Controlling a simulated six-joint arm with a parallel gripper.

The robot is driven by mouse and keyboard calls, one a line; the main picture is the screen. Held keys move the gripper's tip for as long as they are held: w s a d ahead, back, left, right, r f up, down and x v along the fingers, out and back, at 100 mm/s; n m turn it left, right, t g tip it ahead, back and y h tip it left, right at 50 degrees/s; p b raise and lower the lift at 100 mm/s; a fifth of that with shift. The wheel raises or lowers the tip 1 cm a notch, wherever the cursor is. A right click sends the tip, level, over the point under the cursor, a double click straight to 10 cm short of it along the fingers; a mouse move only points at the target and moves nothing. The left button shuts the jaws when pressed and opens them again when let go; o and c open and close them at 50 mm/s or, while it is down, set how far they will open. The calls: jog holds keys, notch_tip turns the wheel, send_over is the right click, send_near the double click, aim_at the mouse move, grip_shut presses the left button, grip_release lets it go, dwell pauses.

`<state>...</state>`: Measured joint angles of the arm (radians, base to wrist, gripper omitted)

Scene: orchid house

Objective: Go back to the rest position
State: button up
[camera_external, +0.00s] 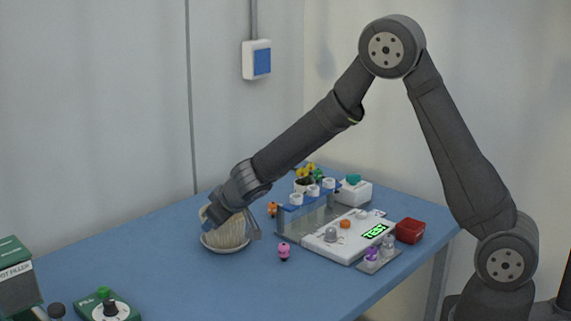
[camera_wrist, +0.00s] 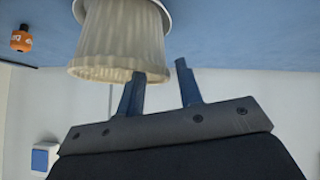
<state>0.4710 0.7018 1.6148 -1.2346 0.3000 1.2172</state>
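My gripper (camera_wrist: 160,68) shows in the wrist view with its two blue-grey fingers apart and nothing clearly held between them. A cream ribbed pot-like thing (camera_wrist: 118,45) is just beyond the fingers, and the left fingertip overlaps its edge; I cannot tell whether they touch. In the external view the arm reaches down to the left and my gripper (camera_external: 222,212) is low over the table, in front of the same ribbed thing (camera_external: 232,233), which stands on a white saucer (camera_external: 226,249) and is partly hidden.
The table left of the saucer is clear.

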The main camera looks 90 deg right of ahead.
jog(key=x, duration=0.2)
jog(key=shift+w+d+f, duration=0.15)
jog(key=shift+d+f, duration=0.05)
jog(key=shift+f, duration=0.15)
notch_tip(320, 180, up, 4)
jog(key=shift+r, duration=0.2)
jog(key=s+d+r+g, duration=0.1)
jog(key=s+d+r, duration=0.5)
jog(key=s+r, duration=0.5)
jog(key=shift+s+a+f+m+g+y, duration=0.1)
jog(key=shift+a+f+m+g+y, duration=0.1)
jog(key=shift+f+g+y, duration=0.3)
jog(key=shift+a+f+m+g+y, duration=0.15)
jog(key=shift+a+f+g+y, duration=0.15)
jog(key=shift+f, duration=0.4)
jog(key=shift+s+a+f+m+g+y, duration=0.15)
jog(key=shift+f+g+y, duration=0.15)
jog(key=shift+f+y, duration=0.3)
jog(key=shift+w, duration=0.1)
